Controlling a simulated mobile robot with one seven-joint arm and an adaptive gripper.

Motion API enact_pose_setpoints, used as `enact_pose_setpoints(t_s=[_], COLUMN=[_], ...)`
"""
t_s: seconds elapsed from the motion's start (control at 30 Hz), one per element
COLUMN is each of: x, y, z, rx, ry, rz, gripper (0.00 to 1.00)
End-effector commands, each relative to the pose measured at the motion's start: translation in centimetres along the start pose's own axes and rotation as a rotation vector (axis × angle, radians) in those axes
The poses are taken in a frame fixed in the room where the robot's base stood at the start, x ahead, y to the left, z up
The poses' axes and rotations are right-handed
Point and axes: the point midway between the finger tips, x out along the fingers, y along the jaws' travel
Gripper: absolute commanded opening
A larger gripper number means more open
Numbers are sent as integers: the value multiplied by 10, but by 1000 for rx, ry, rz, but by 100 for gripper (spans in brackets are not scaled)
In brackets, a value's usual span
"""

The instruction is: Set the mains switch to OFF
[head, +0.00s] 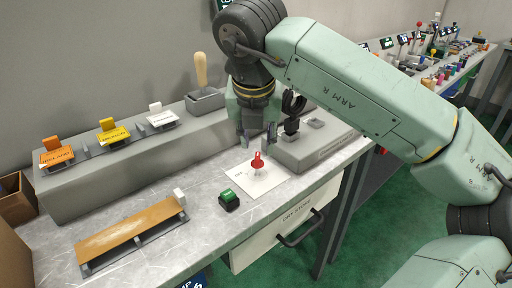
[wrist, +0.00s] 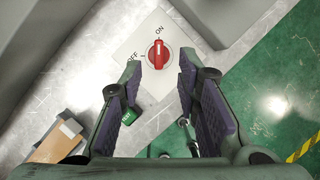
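The mains switch is a red rotary knob (head: 257,162) on a white plate (head: 268,183) on the bench top. In the wrist view the knob (wrist: 159,54) has its ridge in line with the ON label, and the OFF label lies to its left. My gripper (head: 257,140) is open, with its fingers pointing down just above and behind the knob in the head view. In the wrist view my gripper (wrist: 160,66) shows its two fingers apart, with the knob beyond the gap between the tips. Nothing is held, and no contact shows.
A green button (head: 229,199) sits left of the plate. A grey housing (head: 315,150) stands close on the right. A grey ledge with coloured levers (head: 110,132) runs along the back. An orange-brown board (head: 130,235) lies front left. A drawer handle (head: 302,232) juts out below.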

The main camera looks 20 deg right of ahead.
Motion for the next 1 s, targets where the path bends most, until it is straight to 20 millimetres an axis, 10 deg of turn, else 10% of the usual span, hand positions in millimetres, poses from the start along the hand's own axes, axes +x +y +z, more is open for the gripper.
enact_pose_setpoints(t_s=[0.4, 1.0], x=[52, 54], y=[1, 1], z=[0, 0], rx=[-2, -2], ry=[1, 0], rz=[2, 2], gripper=[30, 9])
